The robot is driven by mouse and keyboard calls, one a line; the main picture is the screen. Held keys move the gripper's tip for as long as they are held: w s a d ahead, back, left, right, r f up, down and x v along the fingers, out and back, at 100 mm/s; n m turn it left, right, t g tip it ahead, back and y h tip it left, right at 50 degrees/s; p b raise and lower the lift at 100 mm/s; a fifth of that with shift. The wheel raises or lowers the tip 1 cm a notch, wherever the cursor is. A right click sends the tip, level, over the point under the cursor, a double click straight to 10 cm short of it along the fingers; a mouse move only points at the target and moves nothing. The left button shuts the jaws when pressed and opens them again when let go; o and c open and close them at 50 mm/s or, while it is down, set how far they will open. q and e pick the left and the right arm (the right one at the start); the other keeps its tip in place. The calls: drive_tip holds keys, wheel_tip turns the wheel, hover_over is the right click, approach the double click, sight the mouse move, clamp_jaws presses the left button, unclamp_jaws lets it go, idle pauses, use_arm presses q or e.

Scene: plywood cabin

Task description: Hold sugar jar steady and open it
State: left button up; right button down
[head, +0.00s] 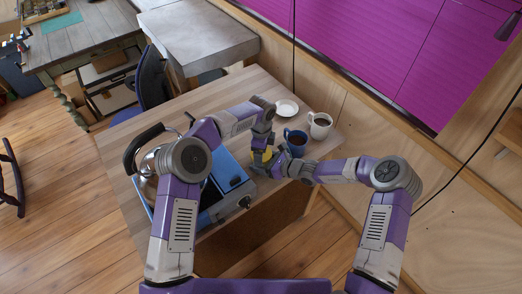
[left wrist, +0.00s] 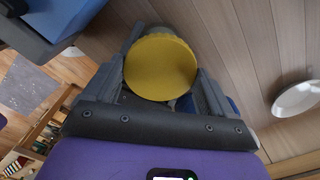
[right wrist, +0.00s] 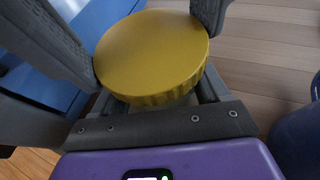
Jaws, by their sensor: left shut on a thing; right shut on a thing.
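The sugar jar's yellow lid (head: 262,155) shows at the table's front edge in the head view. It is a round disc in the left wrist view (left wrist: 160,67) and has a ribbed rim in the right wrist view (right wrist: 150,55). My left gripper (head: 262,147) comes from above, its fingers shut on opposite sides of the lid. My right gripper (head: 279,167) comes from the right and is shut lower down, on the jar's body under the lid. The body is mostly hidden by the lid and grippers. I cannot tell whether the lid is seated or loose.
A blue mug (head: 296,146) and a white mug (head: 320,125) stand close behind, right of the jar. A white saucer (head: 286,108) lies farther back. A blue stove (head: 228,172) and a kettle (head: 147,163) are at the left. The table's back left is clear.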

use_arm(q)
drive_tip(key=shift+n, duration=0.9)
drive_tip(key=o, duration=1)
drive_tip(key=shift+r, duration=0.1)
